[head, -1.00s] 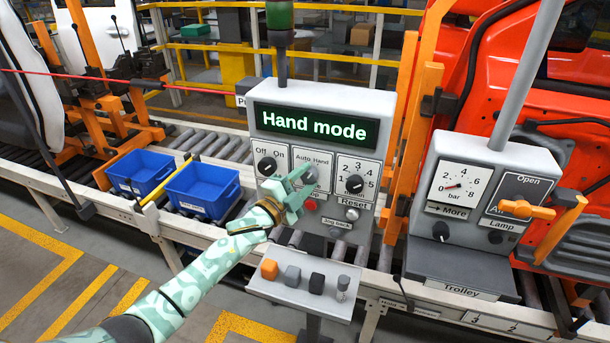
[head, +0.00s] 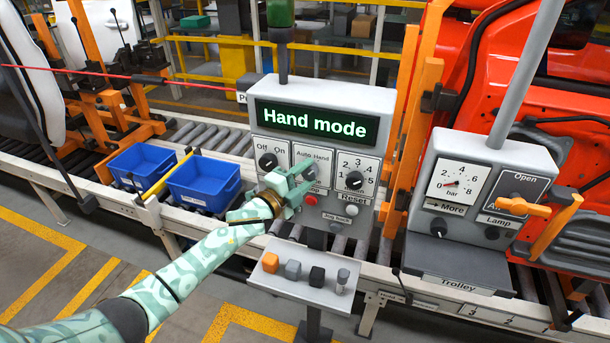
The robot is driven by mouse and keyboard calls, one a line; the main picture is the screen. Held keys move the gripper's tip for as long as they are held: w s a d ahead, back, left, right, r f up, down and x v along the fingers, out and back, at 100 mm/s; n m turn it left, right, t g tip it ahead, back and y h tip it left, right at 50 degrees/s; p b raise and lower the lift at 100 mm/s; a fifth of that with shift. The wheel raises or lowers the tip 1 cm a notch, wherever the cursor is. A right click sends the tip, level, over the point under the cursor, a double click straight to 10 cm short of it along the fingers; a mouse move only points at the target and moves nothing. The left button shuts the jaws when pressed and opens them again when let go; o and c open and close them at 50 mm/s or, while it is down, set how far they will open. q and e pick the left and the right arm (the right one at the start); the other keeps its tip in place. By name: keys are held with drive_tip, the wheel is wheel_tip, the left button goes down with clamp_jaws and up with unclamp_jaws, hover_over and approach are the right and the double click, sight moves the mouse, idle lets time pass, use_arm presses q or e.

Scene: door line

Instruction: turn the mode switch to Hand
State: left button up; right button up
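The grey control box (head: 382,100) has a lit display (head: 311,122) that reads "Hand mode". Below it, the mode switch (head: 312,171) sits under the label "Auto Hand", partly hidden behind my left gripper. My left gripper (head: 306,180) comes in from the lower left, with its fingers apart in front of the lower left of the switch. It holds nothing that I can see. Contact with the panel cannot be told. The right gripper is out of view.
An Off/On knob (head: 268,161) is left of the switch and a numbered knob (head: 354,180) right of it. A red button (head: 311,200) is just below. A shelf (head: 262,283) with several small blocks stands in front. The trolley panel (head: 481,165) is at right.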

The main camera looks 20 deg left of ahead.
use_arm(q)
drive_tip(key=shift+o, duration=1.1)
drive_tip(key=b+v, duration=0.2)
drive_tip(key=v, duration=1.4)
drive_tip(key=shift+s+b, duration=0.15)
drive_tip(key=shift+b, duration=0.2)
